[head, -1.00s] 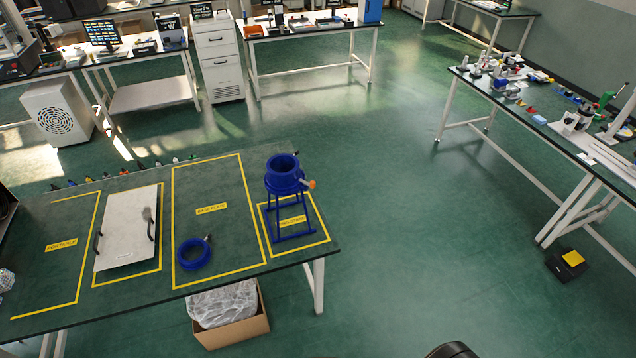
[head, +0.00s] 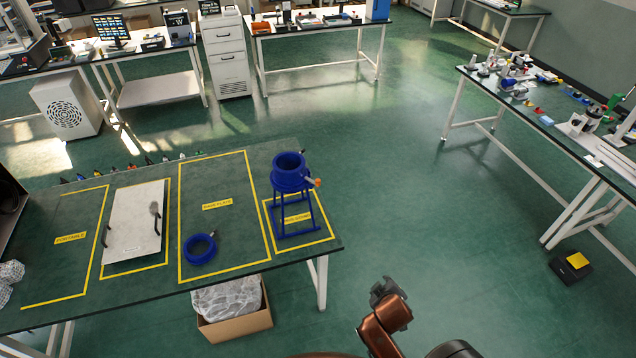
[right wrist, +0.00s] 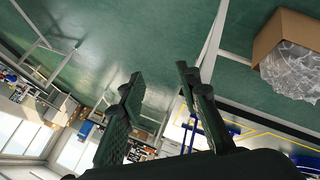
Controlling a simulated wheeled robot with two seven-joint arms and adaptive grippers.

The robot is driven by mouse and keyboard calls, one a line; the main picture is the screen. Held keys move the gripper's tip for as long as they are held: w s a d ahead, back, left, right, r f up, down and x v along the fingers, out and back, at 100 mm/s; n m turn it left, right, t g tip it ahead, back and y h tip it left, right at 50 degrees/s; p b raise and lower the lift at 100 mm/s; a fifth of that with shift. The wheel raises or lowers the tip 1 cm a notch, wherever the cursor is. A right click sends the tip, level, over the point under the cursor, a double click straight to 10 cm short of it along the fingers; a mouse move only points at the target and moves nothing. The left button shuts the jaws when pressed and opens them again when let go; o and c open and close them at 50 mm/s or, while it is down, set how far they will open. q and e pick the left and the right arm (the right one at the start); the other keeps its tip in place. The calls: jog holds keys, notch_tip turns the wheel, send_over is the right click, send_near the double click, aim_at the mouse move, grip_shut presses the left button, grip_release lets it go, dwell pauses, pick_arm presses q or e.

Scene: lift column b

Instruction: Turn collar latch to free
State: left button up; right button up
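A blue collar (head: 290,172) sits on top of a blue four-legged stand (head: 297,212) at the right end of the dark table. A small latch with an orange tip (head: 313,182) sticks out from the collar's right side. My right gripper (head: 386,290) is in the lower middle of the head view, off the table's front right and well apart from the collar. In the right wrist view its two fingers (right wrist: 160,100) are spread with nothing between them. My left gripper is not in view.
A loose blue ring (head: 200,248) lies on the table beside a white plate (head: 134,222) with two dark handles. A cardboard box (head: 235,323) with clear wrap stands on the floor under the table's front edge. Floor right of the table is open.

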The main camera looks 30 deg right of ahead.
aim_at(319, 182)
jog(key=w+d+r+n+t+h, duration=0.25)
jog(key=w+d+r, duration=0.2)
jog(key=r, duration=0.25)
jog(key=w+d+r+n+t+h, duration=0.2)
jog(key=w+d+r+n+t, duration=0.15)
jog(key=w+r, duration=0.3)
jog(key=w+a+r+n+t, duration=0.2)
jog(key=w+r+n+t, duration=0.2)
jog(key=w+r+n, duration=0.4)
jog(key=w+a+f+n+y, duration=0.1)
jog(key=w+a+n+y, duration=0.1)
jog(key=w+n, duration=0.4)
jog(key=w+a+f+n+t+y, duration=0.1)
jog(key=w+a+n+y, duration=0.2)
jog(key=w+n, duration=0.3)
jog(key=w+a+f+n+y+b, duration=0.1)
jog(key=w+a+f+n+y, duration=0.1)
jog(key=w+n, duration=0.4)
jog(key=shift+w+a+n+t+y, duration=0.15)
jog(key=shift+n+t+y, duration=0.15)
jog(key=shift+n+y, duration=0.4)
jog(key=shift+w, duration=0.45)
